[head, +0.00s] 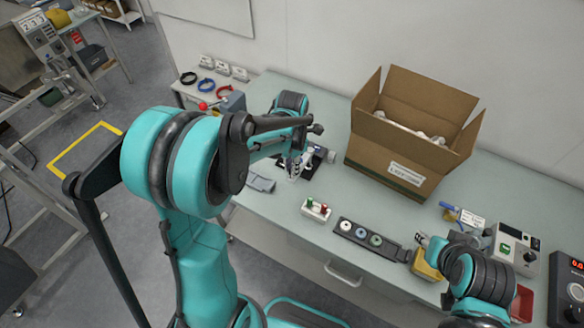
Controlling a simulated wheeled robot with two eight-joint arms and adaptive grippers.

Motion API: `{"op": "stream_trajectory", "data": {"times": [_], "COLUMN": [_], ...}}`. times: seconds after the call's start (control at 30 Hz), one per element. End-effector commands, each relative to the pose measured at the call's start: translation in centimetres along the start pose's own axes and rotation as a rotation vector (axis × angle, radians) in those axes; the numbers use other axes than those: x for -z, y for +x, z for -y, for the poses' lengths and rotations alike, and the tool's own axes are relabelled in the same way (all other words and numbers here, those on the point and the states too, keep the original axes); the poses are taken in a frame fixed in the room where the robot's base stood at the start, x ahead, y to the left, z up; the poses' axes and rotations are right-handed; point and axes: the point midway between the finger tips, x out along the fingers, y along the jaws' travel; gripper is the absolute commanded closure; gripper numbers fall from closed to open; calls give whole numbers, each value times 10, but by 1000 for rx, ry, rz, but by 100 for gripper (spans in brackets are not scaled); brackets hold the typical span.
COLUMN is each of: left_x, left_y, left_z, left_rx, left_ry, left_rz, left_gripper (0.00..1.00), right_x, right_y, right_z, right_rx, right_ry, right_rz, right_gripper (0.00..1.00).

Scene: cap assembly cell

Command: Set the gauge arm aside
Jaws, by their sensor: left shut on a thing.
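My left gripper (293,172) is low over the left part of the pale green bench, next to a small dark fixture (317,168) with light parts on it. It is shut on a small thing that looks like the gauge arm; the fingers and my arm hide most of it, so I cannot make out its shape. I cannot tell whether it touches the fixture. My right gripper (424,241) is at the right, by a yellow bin (427,265); its fingers are too small to read.
An open cardboard box (393,168) stands at the back of the bench (293,232). A grey piece (261,183) lies left of the fixture. A white block (316,210) with red and green knobs and a dark strip (367,240) with round pieces lie near the front edge.

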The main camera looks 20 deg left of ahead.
Motion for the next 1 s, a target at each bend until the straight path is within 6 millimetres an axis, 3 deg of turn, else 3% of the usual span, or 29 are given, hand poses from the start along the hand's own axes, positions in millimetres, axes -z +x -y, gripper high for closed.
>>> {"op": "stream_trajectory", "data": {"times": [0.1,0.13,0.2,0.6,1.0], "left_x": [-2,-2,-2,-1,-1], "left_y": [0,0,0,-7,-88], "left_z": [1,1,1,1,1], "left_rx": [2,2,2,1,1], "left_ry": [2,2,2,1,2], "left_rz": [5,5,4,2,3], "left_gripper": [100,77,61,61,61], "right_x": [0,0,0,0,0], "right_y": [0,0,0,0,0], "right_z": [0,0,0,0,0], "right_rx": [0,0,0,0,0], "right_ry": [0,0,0,0,0], "right_rz": [0,0,0,0,0], "right_gripper": [61,61,61,61,61]}}
